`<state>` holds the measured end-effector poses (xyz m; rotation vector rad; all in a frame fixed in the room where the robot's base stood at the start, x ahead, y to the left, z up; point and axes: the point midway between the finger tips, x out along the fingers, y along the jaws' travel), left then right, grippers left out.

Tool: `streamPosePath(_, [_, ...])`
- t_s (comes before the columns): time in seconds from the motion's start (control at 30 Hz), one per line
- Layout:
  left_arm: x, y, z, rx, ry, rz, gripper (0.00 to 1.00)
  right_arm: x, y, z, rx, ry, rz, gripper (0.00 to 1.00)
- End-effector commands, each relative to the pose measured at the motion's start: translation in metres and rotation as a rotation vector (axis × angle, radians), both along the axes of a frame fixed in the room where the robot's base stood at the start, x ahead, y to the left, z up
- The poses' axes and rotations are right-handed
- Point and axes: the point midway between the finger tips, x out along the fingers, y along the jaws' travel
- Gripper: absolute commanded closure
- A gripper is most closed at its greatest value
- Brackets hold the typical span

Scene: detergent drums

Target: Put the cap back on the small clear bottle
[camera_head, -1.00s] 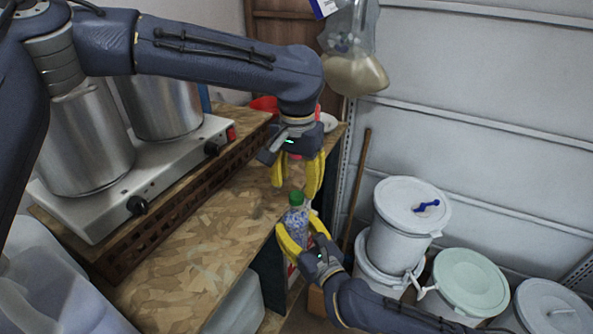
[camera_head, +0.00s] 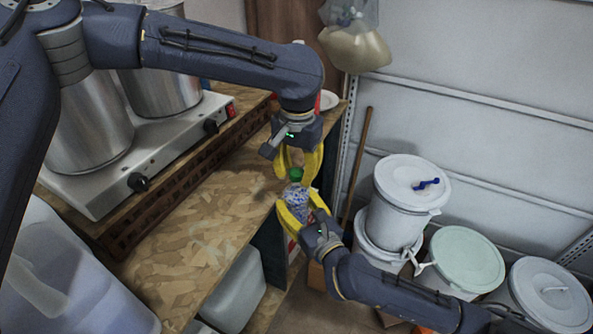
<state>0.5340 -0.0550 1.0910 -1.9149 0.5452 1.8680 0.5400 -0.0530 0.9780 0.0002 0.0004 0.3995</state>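The small clear bottle (camera_head: 295,198), with bluish speckled contents, is held about upright off the edge of the wooden worktop. My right gripper (camera_head: 297,214) is shut on its body from below right, one yellow finger on each side. A gap seems to show between cap and fingers. The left wrist partly hides what lies behind.
The wooden worktop (camera_head: 215,215) is bare to the left of the bottle. A hot plate (camera_head: 160,150) with two metal pots stands behind it. Lidded white buckets (camera_head: 400,215) stand on the right. A wooden stick (camera_head: 356,165) leans near the wall.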

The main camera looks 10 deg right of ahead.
Motion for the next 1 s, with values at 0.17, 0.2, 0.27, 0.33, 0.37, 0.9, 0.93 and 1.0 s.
streamPosePath(0.17, [0.0,0.0,0.0002,0.0,0.0,0.0,0.89,0.0002,0.0001,0.0014,0.001,-0.003,0.0,1.0])
streamPosePath(0.2, [0.0001,-0.0001,0.0002,0.0,0.0,0.0,0.93,0.0002,0.0001,0.0014,0.001,-0.003,0.0,1.0])
streamPosePath(0.27, [0.0001,0.0,0.0002,0.0,0.0,0.0,1.0,0.0001,0.0002,0.0014,0.0,-0.003,0.0,1.0])
streamPosePath(0.33, [0.0002,0.0,0.0003,-0.001,-0.001,0.0,1.0,0.0001,0.0001,0.0014,0.0,-0.003,0.001,1.0])
streamPosePath(0.37, [0.0003,0.0001,0.0003,-0.001,-0.001,0.0,1.0,0.0,0.0002,0.0014,0.0,-0.003,0.001,1.0])
streamPosePath(0.9, [0.0006,-0.0002,-0.0003,0.006,0.002,-0.329,1.0,-0.0003,0.0005,0.0014,0.0,-0.003,0.002,1.0])
streamPosePath(0.93, [0.0007,-0.0001,-0.0002,0.008,0.002,-0.371,1.0,-0.0004,0.0006,0.0014,0.0,-0.003,0.002,1.0])
streamPosePath(1.0, [0.0006,-0.0004,-0.0001,0.009,0.003,-0.456,1.0,-0.0004,0.0007,0.0014,0.0,-0.003,0.002,1.0])
